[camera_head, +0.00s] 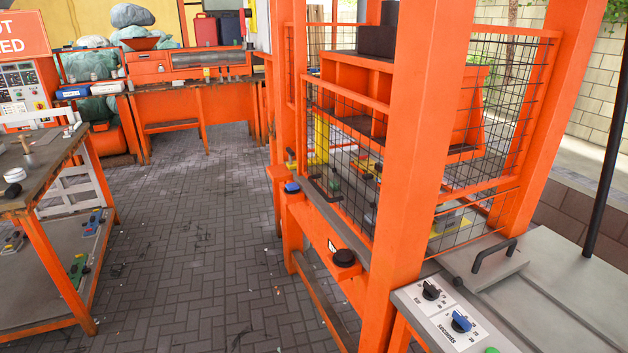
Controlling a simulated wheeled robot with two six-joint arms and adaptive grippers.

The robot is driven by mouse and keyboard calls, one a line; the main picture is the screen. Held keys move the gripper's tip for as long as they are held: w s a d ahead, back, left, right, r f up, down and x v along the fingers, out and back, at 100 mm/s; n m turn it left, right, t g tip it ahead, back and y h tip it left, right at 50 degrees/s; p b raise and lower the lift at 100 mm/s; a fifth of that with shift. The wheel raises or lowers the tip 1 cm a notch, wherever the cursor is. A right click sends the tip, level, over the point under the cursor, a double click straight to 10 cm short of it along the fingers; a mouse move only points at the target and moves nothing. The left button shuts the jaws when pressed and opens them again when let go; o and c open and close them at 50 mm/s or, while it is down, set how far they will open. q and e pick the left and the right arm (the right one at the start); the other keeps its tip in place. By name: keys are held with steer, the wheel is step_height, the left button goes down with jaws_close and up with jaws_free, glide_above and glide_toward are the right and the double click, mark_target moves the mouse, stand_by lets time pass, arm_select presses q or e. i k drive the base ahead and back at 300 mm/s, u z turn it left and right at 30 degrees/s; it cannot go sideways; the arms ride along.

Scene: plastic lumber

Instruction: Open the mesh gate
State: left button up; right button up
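The mesh gate (342,150) is a black wire grid in an orange frame. It spans the front of the orange press, between a far post and the thick near post (412,150), which hides its right end. A dark handle (325,188) shows near its lower edge, above the grey front ledge. Through the grid I see parts of the press's inside. Another mesh panel (505,100) closes the right side of the press. Neither of my grippers is in view.
A control panel with knobs (447,308) and a grey surface with a black handle (494,255) stand at the lower right. An orange-legged workbench (45,170) is at left. The paved floor (190,240) between bench and press is clear of large objects.

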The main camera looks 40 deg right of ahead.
mark_target(385, 109)
steer(key=z, duration=0.55)
steer(key=i, duration=0.8)
steer(key=z, duration=0.85)
